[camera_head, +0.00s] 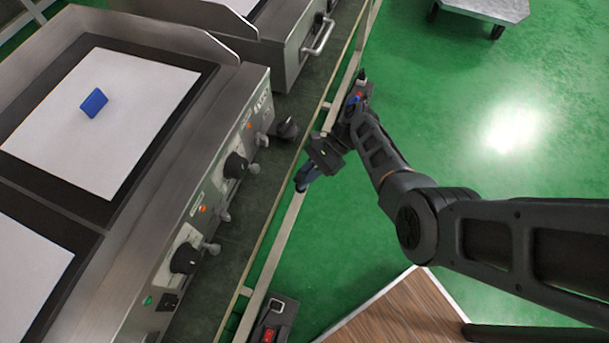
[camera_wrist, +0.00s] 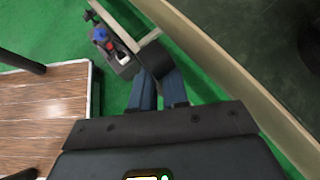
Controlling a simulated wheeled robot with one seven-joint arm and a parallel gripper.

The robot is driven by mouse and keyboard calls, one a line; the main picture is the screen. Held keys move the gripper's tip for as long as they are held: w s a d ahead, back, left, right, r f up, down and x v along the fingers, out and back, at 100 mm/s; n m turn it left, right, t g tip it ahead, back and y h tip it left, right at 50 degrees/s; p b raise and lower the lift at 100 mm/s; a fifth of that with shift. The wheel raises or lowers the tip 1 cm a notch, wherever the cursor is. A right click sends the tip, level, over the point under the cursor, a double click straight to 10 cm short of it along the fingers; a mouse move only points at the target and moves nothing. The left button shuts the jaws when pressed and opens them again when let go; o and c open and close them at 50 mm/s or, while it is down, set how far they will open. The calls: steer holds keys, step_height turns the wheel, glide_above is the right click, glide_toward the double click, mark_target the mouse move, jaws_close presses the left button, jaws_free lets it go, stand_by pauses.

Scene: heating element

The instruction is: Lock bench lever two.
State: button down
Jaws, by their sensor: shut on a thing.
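My gripper (camera_head: 304,183) is beside the front rail of the bench, its blue fingers pointing down and left. In the wrist view my fingers (camera_wrist: 158,90) are close together, with a dark grey piece (camera_wrist: 154,58) at their tips. This piece looks like the bench lever, but its shape is mostly hidden, and I cannot tell its position. A dark box with a red switch (camera_head: 275,318) is on the rail at the bottom. In the wrist view a box with blue and red parts (camera_wrist: 112,48) lies beyond the fingertips.
The griddle front (camera_head: 205,190) has black knobs and small levers, left of my gripper. A blue block (camera_head: 93,102) lies on the white plate. Another box with blue and red parts (camera_head: 358,98) is behind my wrist. A wooden platform (camera_head: 400,312) is at the bottom. Green floor is open at right.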

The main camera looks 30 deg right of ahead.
steer(key=c, duration=1.4)
jaws_free()
steer(key=v, duration=0.8)
steer(key=shift+p, duration=0.35)
steer(key=shift+f, duration=0.15)
